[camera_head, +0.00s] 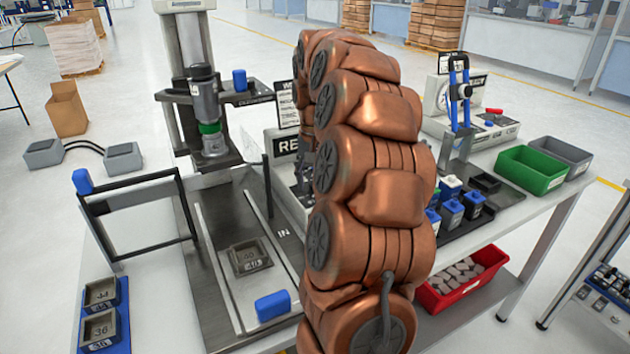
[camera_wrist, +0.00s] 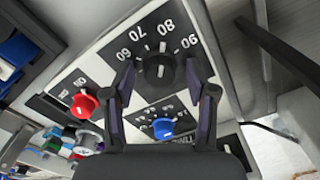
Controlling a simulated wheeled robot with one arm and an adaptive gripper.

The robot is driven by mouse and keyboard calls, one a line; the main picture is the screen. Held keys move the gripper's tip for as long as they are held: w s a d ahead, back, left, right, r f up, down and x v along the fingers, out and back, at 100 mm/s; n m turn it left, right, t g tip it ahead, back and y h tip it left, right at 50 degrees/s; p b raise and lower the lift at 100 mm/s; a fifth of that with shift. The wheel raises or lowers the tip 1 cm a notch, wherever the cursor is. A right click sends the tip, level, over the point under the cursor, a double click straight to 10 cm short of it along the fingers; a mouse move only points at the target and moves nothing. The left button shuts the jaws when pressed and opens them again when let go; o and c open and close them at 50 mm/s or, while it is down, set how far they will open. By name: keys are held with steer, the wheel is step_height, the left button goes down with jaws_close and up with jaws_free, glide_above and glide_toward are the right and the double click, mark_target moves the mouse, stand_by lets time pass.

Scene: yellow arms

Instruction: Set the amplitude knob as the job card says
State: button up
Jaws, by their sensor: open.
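In the wrist view a black knob (camera_wrist: 158,70) sits on a panel with a dial scale (camera_wrist: 150,35) marked 60, 70, 80 and 90. My gripper (camera_wrist: 160,78) is open, one finger on either side of this knob; I cannot tell if they touch it. A red knob (camera_wrist: 83,106) is to the left and a blue knob (camera_wrist: 162,128) is below, between the fingers. I cannot read a name for the black knob or its exact setting. In the head view a printed card (camera_head: 286,98) is partly behind my arm, its text too small to read.
In the head view the bench holds a press (camera_head: 208,110), a black frame (camera_head: 140,205), a blue block (camera_head: 273,305), and a green bin (camera_head: 530,170). A red bin (camera_head: 460,285) of grey parts sits lower right. My arm hides the bench's middle.

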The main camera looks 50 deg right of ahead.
steer(key=shift+r, duration=0.1)
steer(key=shift+r, duration=3.65)
steer(key=shift+a, duration=0.1)
